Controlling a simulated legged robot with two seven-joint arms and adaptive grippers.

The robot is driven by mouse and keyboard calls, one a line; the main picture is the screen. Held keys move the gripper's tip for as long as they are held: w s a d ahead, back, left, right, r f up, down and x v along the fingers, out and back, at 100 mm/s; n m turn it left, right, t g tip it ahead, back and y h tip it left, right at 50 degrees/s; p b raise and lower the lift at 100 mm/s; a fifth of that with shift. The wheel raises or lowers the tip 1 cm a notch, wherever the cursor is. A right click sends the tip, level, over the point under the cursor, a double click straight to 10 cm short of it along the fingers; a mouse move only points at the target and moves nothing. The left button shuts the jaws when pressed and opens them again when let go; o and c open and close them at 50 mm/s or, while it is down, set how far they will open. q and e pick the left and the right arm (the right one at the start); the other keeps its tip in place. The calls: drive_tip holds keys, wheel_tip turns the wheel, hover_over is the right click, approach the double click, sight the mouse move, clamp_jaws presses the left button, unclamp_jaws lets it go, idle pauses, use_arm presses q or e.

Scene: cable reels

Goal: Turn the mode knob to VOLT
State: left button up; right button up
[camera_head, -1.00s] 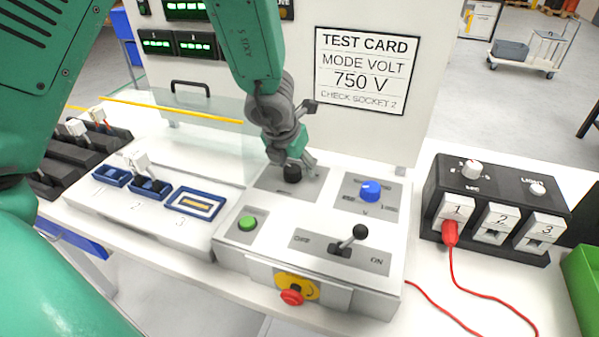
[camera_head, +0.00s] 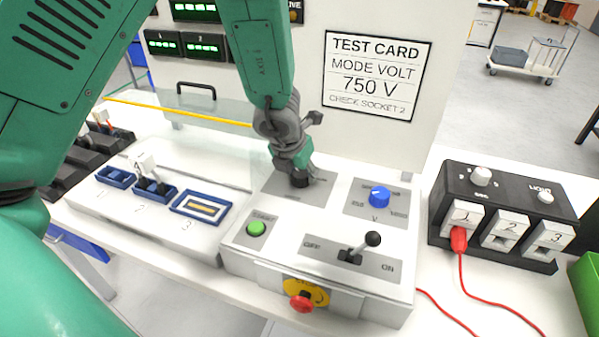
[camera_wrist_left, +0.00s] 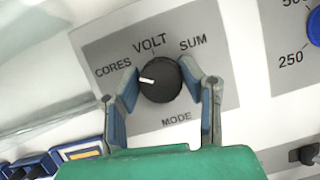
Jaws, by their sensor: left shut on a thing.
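The black mode knob (camera_wrist_left: 160,80) sits on a grey plate marked CORES, VOLT and SUM, with MODE below. Its white pointer mark points left, towards the CORES side and away from VOLT. My left gripper (camera_wrist_left: 160,72) is shut on the knob, one finger on each side of it. In the head view my left gripper (camera_head: 300,178) is down at the grey mode plate (camera_head: 284,189) and hides most of the knob. My right gripper is not in view.
A blue knob (camera_head: 380,196) is right of the mode plate. A black-tipped lever (camera_head: 371,240), green button (camera_head: 256,228) and red button (camera_head: 301,303) are nearer. The test card (camera_head: 376,75) reads MODE VOLT, 750 V. A red plug (camera_head: 459,240) is in socket 1.

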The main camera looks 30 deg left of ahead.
use_arm(q)
drive_tip(key=shift+d+f, duration=0.1)
drive_tip(key=shift+d, duration=0.05)
drive_tip(key=shift+m+h, duration=0.4)
drive_tip(key=shift+m, duration=0.7)
drive_tip(key=shift+m+h+p, duration=0.3)
drive_tip(key=shift+m, duration=0.5)
drive_tip(key=shift+m+p, duration=0.45)
drive_tip(key=shift+m, duration=0.05)
drive_tip(key=shift+m+g+h+p, duration=0.3)
drive_tip(key=shift+m+h+p, duration=0.2)
drive_tip(key=shift+m+p, duration=0.4)
drive_tip(key=shift+a+p, duration=0.25)
drive_tip(key=shift+p, duration=0.4)
drive_tip(key=m+p, duration=0.1)
drive_tip(key=p, duration=0.1)
drive_tip(key=m+h+p, duration=0.1)
drive_tip(key=m+p, duration=0.1)
drive_tip(key=shift+r+g+p, duration=0.25)
drive_tip(key=shift+g+p, duration=0.05)
drive_tip(key=shift+g, duration=0.1)
drive_tip(key=shift+f+m+p, duration=0.15)
drive_tip(key=shift+m+p, duration=0.35)
drive_tip(key=shift+m, duration=0.5)
drive_tip(key=shift+g+h, duration=0.3)
